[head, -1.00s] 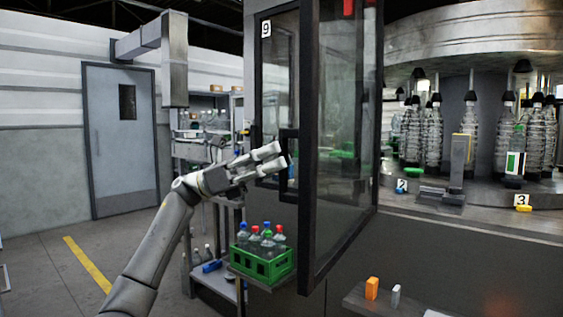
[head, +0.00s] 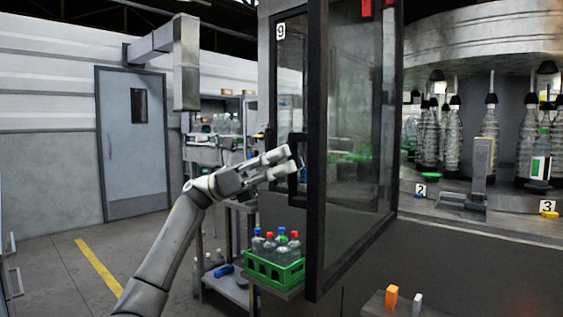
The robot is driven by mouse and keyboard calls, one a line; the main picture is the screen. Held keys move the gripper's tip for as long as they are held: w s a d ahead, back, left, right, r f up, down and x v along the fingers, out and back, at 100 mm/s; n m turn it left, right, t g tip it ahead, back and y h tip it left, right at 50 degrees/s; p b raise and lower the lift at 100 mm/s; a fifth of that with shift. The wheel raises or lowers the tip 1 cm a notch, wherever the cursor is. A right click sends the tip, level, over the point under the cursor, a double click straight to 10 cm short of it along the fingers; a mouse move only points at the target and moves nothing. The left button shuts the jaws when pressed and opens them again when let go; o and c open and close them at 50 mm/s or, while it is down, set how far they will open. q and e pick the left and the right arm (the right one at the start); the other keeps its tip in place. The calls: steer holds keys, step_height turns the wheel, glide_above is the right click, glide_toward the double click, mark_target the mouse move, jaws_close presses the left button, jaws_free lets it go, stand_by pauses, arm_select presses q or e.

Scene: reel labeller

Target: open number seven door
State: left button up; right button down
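No number seven shows on any door in the head view. A narrow dark-framed glass door marked 9 (head: 289,75) is shut, with a black bar handle (head: 303,184) on its right side. In front of it, a tall black-framed glass door (head: 350,130) stands swung out; no number shows on it. My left gripper (head: 294,159) has its two fingers apart, with nothing visible between them. Its tips overlap the black handle in the picture; whether they touch it I cannot tell. My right gripper is out of view.
A green crate of bottles (head: 262,272) sits low, below my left gripper. The bottle carousel with plates 2 (head: 421,190) and 3 (head: 548,206) is at the right. An orange block (head: 392,297) stands on a ledge at the front. Open floor lies at the left.

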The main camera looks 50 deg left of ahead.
arm_select(q)
steer(key=shift+f, duration=0.1)
steer(key=v, duration=1.2)
stand_by(0.5)
